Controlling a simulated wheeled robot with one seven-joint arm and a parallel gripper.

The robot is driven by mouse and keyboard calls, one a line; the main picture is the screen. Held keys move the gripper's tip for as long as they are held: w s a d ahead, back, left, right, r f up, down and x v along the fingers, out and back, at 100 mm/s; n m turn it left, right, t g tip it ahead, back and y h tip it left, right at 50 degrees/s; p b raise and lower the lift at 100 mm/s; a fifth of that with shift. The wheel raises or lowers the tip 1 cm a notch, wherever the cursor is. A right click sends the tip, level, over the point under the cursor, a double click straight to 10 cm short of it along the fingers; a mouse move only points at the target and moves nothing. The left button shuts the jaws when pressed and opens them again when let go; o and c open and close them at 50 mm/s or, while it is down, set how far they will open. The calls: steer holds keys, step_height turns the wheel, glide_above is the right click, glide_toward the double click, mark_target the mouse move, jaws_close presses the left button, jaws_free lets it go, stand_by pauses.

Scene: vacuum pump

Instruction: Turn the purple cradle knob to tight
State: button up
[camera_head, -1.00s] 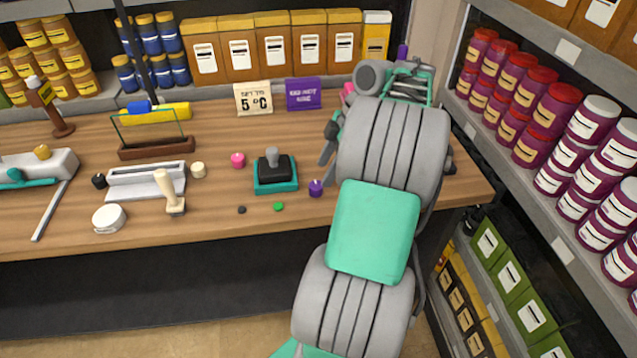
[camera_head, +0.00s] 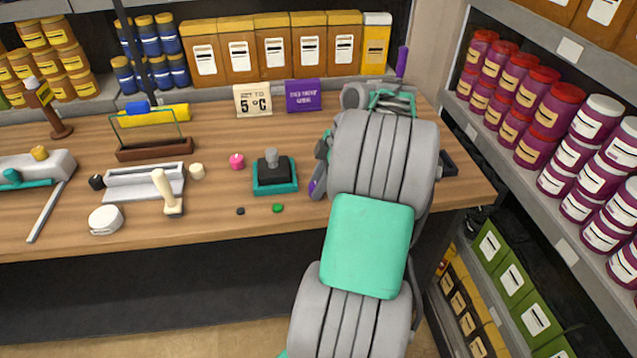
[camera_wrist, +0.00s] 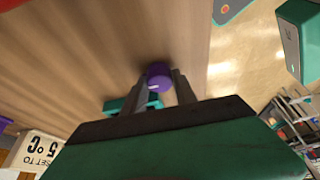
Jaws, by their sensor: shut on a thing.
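The purple knob (camera_wrist: 158,71) is a small round piece with a pale mark on its side, seen in the wrist view between the two fingers of my gripper (camera_wrist: 160,82). The fingers are shut on it, one on each side. In the head view the purple knob (camera_head: 313,187) shows only as a sliver at the front of the wooden bench. My gripper and arm hide the rest of it there. Which way the mark points relative to a tight position cannot be read.
A teal base (camera_head: 275,188) with a dark block and grey knob stands just left of my gripper. A pink knob (camera_head: 237,161) and a green disc (camera_head: 278,208) lie nearby. A "5°C" card (camera_head: 252,99) and a purple sign (camera_head: 303,95) stand behind. Shelves (camera_head: 470,135) line the right.

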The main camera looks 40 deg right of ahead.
jaws_close()
steer(key=shift+m+b, duration=0.3)
steer(key=shift+m, duration=0.1)
steer(key=m+t+h+b, duration=0.1)
steer(key=m, duration=0.1)
steer(key=shift+s+a+m, duration=0.1)
steer(key=shift+m, duration=0.3)
steer(key=m+b, duration=0.1)
steer(key=m, duration=0.1)
steer(key=m+h+b, duration=0.1)
steer(key=m, duration=0.1)
steer(key=shift+a+m+t+h, duration=0.1)
steer(key=shift+m+t+h, duration=0.2)
steer(key=shift+t, duration=0.1)
steer(key=m+h+b, duration=0.2)
steer(key=m, duration=0.3)
steer(key=shift+a+b, duration=0.15)
steer(key=shift+b, duration=0.2)
steer(key=shift+a+m+g+h+b, duration=0.1)
steer(key=shift+m+g+h+b, duration=0.4)
steer(key=shift+m, duration=1.7)
steer(key=shift+h, duration=0.3)
